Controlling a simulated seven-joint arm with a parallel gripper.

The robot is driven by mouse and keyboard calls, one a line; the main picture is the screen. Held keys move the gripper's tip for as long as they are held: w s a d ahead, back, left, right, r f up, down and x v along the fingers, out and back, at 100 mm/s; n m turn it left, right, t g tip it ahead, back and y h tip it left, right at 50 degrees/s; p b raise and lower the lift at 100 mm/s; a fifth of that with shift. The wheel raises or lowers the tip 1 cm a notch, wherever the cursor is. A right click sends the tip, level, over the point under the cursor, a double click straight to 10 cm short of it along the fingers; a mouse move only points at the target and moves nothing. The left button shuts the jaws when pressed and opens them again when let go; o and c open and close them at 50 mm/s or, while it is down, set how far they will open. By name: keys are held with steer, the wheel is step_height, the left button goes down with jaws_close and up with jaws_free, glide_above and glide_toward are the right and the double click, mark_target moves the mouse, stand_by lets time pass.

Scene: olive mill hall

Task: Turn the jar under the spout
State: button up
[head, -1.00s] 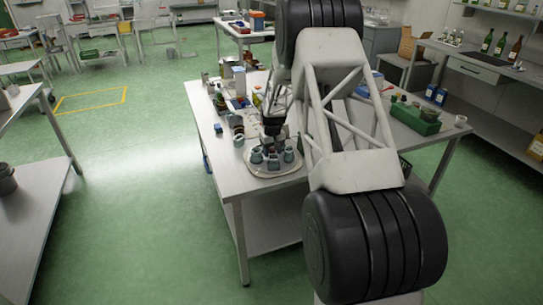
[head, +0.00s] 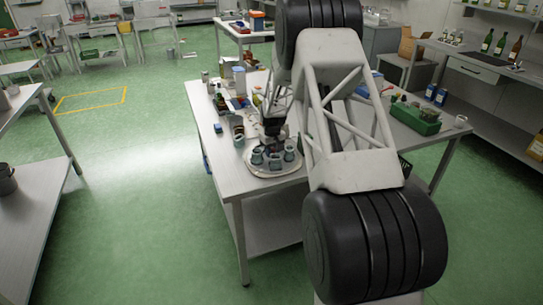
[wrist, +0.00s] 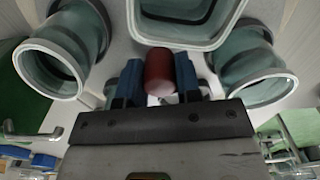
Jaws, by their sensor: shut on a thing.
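A round pale tray (head: 262,171) stands near the front left corner of the table, with several grey-green jars (head: 257,157) on it. In the wrist view, a left jar (wrist: 50,68), a right jar (wrist: 250,75) and a middle jar (wrist: 180,38) surround my gripper, their open mouths showing. My gripper (wrist: 159,80) has its blue fingers shut on a dark red upright knob (wrist: 159,70) between the jars. In the head view my gripper (head: 272,138) is low over the tray, partly hidden by my arm. I cannot make out the spout.
Small bottles and jars stand along the left side of the table (head: 228,180). A green crate (head: 415,120) and a white cup (head: 460,121) are at its right. The front left tabletop is bare. Green floor lies open to the left.

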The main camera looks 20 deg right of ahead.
steer(key=n, duration=1)
steer(key=shift+n, duration=0.4)
stand_by(0.5)
steer(key=n, duration=0.9)
steer(key=shift+n, duration=0.4)
stand_by(0.3)
